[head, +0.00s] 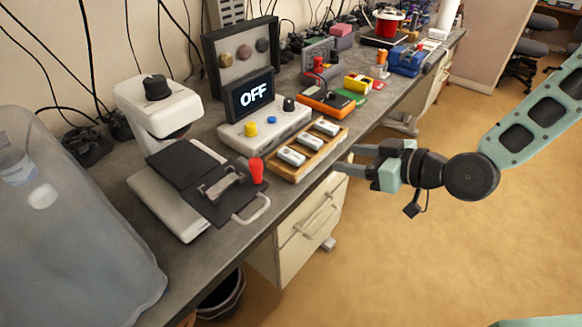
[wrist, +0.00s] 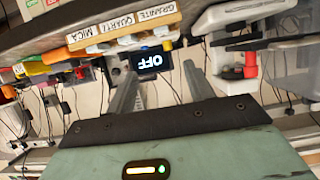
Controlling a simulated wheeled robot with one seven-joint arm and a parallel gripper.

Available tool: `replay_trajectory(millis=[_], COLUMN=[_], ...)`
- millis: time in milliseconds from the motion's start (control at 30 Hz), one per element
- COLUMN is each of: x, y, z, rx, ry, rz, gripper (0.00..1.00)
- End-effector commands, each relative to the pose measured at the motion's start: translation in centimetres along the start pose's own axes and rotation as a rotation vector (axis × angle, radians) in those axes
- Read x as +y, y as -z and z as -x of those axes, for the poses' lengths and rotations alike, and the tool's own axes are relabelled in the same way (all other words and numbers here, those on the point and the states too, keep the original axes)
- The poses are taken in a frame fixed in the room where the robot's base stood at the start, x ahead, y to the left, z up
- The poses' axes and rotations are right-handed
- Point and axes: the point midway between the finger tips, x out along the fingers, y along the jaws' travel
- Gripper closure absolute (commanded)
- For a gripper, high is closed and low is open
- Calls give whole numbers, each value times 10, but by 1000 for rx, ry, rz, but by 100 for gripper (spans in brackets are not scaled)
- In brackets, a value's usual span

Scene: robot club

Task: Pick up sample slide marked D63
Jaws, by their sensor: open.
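Three pale slides lie in a row in a wooden tray (head: 296,172) on the bench: a near slide (head: 291,157), a middle slide (head: 308,143) and a far slide (head: 326,129). I cannot read D63 on any of them. In the wrist view the tray's front edge (wrist: 135,24) carries labels reading GRANITE, QUARTZ and MICA. My gripper (head: 349,160) is open and empty, just right of the tray and apart from it, beside the bench's front edge. Its two spread fingers (wrist: 160,78) also show in the wrist view.
A white console with an OFF screen (head: 252,94) stands behind the tray. Left of it are a white device with a black knob (head: 155,90) and a black-topped press with a red handle (head: 257,170). An orange device (head: 325,101) lies beyond the tray.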

Motion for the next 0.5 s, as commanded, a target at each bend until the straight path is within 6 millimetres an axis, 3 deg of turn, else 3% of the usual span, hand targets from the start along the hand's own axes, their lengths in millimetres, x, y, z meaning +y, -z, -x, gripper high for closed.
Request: replay_trajectory(millis=[267,500], x=[-7,-9], y=[-13,-7], z=[-6,-56], rx=[-13,-13], ry=[2,7], rz=[12,5], gripper=[47,47])
